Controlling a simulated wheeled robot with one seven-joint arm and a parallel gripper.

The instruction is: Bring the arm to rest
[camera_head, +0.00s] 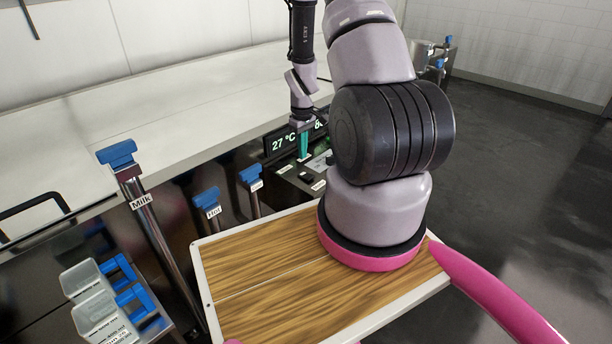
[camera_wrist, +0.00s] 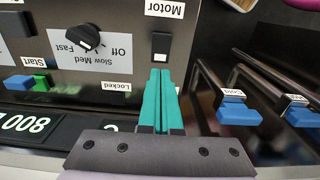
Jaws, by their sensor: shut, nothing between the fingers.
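My gripper (camera_wrist: 159,100) has two teal fingers lying side by side, shut with nothing between them. In the wrist view the fingertips are in front of the control panel, just by the black Motor switch (camera_wrist: 161,46); I cannot tell whether they touch it. In the head view my gripper (camera_head: 304,145) points down beside the display reading 27 °C (camera_head: 284,142), with my arm reaching out above the panel and partly hiding it.
The panel also has a speed knob (camera_wrist: 83,37) and a green Start button (camera_wrist: 41,81). Blue-handled taps, one labelled Milk (camera_head: 118,155), stand left of the panel. Clear containers (camera_head: 95,300) sit at lower left. Open floor (camera_head: 520,150) lies to the right.

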